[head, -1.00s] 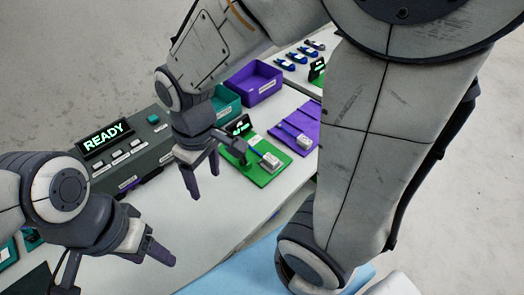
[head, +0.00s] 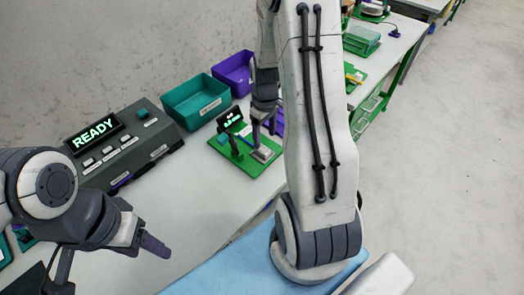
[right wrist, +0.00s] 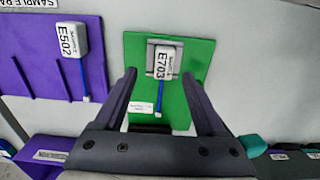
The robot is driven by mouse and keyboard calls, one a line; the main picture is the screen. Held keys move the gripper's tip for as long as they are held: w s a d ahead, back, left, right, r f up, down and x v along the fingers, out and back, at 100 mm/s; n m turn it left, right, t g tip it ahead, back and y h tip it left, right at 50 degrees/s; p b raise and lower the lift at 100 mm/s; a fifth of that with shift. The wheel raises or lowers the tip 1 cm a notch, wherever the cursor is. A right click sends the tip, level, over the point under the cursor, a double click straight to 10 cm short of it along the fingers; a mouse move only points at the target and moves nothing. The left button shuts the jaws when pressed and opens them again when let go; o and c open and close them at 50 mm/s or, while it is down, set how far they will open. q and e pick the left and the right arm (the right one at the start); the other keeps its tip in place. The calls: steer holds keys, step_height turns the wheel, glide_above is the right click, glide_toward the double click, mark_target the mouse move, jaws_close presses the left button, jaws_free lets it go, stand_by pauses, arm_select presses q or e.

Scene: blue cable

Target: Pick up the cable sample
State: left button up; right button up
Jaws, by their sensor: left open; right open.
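A cable sample with a white block labelled E703 (right wrist: 165,62) and a blue cable (right wrist: 161,95) lies on a green board (right wrist: 203,52). The green board is also in the head view (head: 232,158), with the block (head: 264,154) at its right end. A second sample, labelled E502 (right wrist: 68,40), lies on a purple board (right wrist: 28,60) to the left in the right wrist view. My right gripper (head: 264,132) is open above the green board, its fingers (right wrist: 160,76) on either side of the E703 cable, apparently not touching it. My left gripper (head: 152,240) is open and empty, far from the samples.
A small display (head: 230,118) stands at the green board's back edge. A teal bin (head: 195,103) and a purple bin (head: 232,72) stand behind. A grey console reading READY (head: 120,145) is at the left. The white table between console and green board is clear.

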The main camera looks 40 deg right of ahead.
mark_target(262, 148)
steer(key=shift+w+a+f+p, duration=0.1)
steer(key=shift+a+f+p, duration=0.1)
steer(key=shift+f, duration=1.15)
steer(key=shift+w+a+f+p, duration=0.1)
steer(key=shift+a+f, duration=0.05)
steer(key=shift+f, duration=1.2)
jaws_close()
